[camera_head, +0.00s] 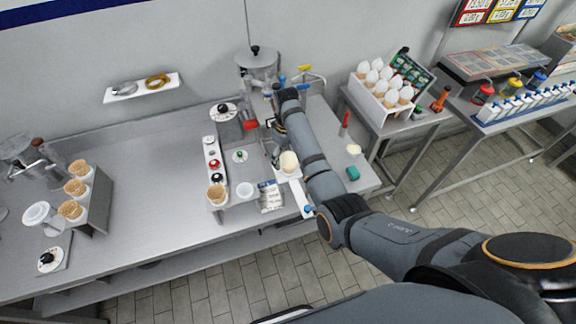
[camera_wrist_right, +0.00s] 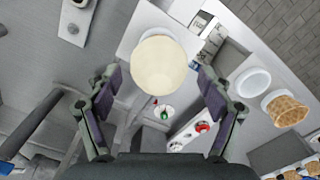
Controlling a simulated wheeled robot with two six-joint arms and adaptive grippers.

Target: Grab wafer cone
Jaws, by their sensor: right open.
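My right gripper (camera_wrist_right: 160,84) is open, its two fingers spread on either side of a pale cream, rounded, tapered piece (camera_wrist_right: 159,66). A small gap shows on both sides, and I cannot tell its depth below the fingertips. In the head view this pale piece (camera_head: 289,161) stands on the counter, just below my right gripper (camera_head: 278,128), which the arm partly hides. I cannot tell for sure whether it is a wafer cone. A brown waffle-patterned cone (camera_head: 217,194) sits in a holder to its left; it also shows in the wrist view (camera_wrist_right: 287,110). My left gripper is out of view.
Several waffle cones (camera_head: 76,187) stand in a rack at the far left. A white crate (camera_head: 377,107) of pale-topped cones stands on the right table. A white cup (camera_head: 245,190) and a printed packet (camera_head: 270,197) lie nearby. The counter's middle left is clear.

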